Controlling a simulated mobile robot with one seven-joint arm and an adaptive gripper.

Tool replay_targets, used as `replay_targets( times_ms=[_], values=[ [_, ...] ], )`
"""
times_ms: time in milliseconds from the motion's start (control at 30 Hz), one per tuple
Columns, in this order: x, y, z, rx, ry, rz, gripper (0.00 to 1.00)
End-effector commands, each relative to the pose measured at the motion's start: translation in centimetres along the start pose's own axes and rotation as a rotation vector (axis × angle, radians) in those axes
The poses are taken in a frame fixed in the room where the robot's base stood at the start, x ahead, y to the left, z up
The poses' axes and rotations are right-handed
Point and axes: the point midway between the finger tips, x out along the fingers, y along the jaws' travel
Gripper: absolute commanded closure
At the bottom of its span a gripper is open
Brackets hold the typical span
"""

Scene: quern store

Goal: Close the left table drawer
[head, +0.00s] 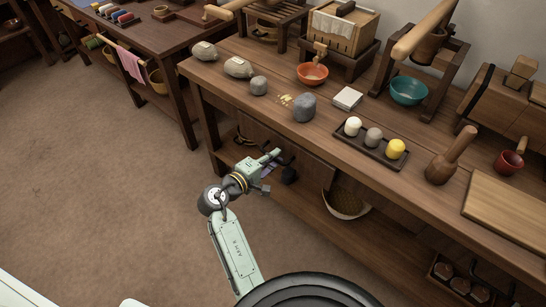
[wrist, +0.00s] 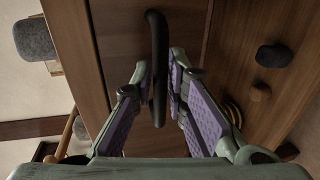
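The left table drawer (head: 299,157) is a plain brown wooden front below the tabletop; how far it stands out is hard to tell. It fills the middle of the wrist view (wrist: 115,30). Its black bar handle (wrist: 157,30) runs up and down in the wrist view. My gripper (head: 271,160) is at the drawer front in the head view. The fingers partly cover the handle in the head view.
The workbench (head: 225,80) above bears several stones, an orange bowl (head: 312,74) and a dark tray (head: 370,146). A woven basket (head: 346,202) and dark stones (wrist: 274,55) are on the lower shelf. Open brown floor (head: 100,170) lies to the left.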

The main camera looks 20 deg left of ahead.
Motion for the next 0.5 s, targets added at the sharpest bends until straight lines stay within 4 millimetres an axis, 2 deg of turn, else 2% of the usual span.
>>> replay_targets(
  times_ms=[167,500],
  values=[
    [-0.01,0.0,0.0,0.0,0.0,0.0,1.0],
    [-0.02,0.01,0.0,0.0,0.0,0.0,1.0]
  ],
)
